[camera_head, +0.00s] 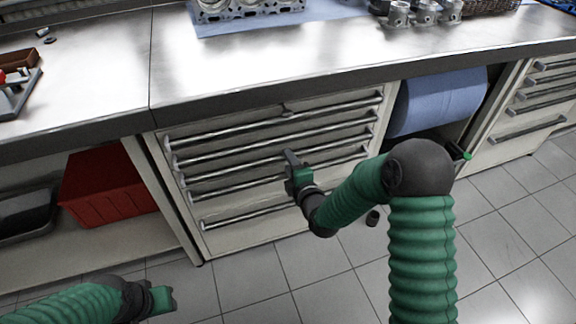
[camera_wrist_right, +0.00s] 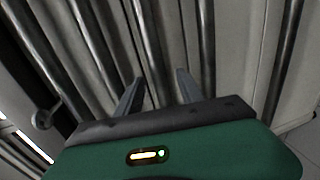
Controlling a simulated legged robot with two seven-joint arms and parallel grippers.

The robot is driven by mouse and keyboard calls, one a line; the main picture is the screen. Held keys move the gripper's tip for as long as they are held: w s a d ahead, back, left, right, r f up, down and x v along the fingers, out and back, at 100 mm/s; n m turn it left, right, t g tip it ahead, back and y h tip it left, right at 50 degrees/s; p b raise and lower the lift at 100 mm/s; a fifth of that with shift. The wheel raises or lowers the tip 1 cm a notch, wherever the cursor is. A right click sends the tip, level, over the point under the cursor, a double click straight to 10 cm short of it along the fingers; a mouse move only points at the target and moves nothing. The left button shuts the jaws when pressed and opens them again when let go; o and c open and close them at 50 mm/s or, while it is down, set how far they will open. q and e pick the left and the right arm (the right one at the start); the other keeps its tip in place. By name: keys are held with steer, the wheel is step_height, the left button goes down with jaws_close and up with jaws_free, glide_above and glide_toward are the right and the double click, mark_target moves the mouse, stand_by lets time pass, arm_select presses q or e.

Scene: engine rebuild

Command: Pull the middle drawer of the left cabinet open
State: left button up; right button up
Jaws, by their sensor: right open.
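The left cabinet (camera_head: 151,165) under the bench has several stacked drawers with long metal bar handles. All its drawers look shut. The middle drawer's handle (camera_head: 230,168) runs across the front, partly hidden by my right gripper (camera_head: 290,158). That gripper is in front of the lower-middle handles. In the right wrist view my right gripper (camera_wrist_right: 160,84) is open, and a handle bar (camera_wrist_right: 146,45) runs toward the gap between its fingers; I cannot tell whether they touch it. My left gripper (camera_head: 170,300) is low at bottom left, away from the cabinet; its finger opening is unclear.
A red bin (camera_head: 108,185) and a dark tray (camera_head: 27,213) sit on the shelf left of the cabinet. A blue roll (camera_head: 437,100) is to its right, beside another drawer cabinet (camera_head: 530,105). The bench edge (camera_head: 270,90) overhangs the drawers. The tiled floor in front is mostly clear.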

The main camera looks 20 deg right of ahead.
steer(key=shift+w+f, duration=0.15)
steer(key=shift+w, duration=0.7)
steer(key=shift+c, duration=0.2)
jaws_close()
steer(key=shift+s+f, duration=0.15)
stand_by(0.5)
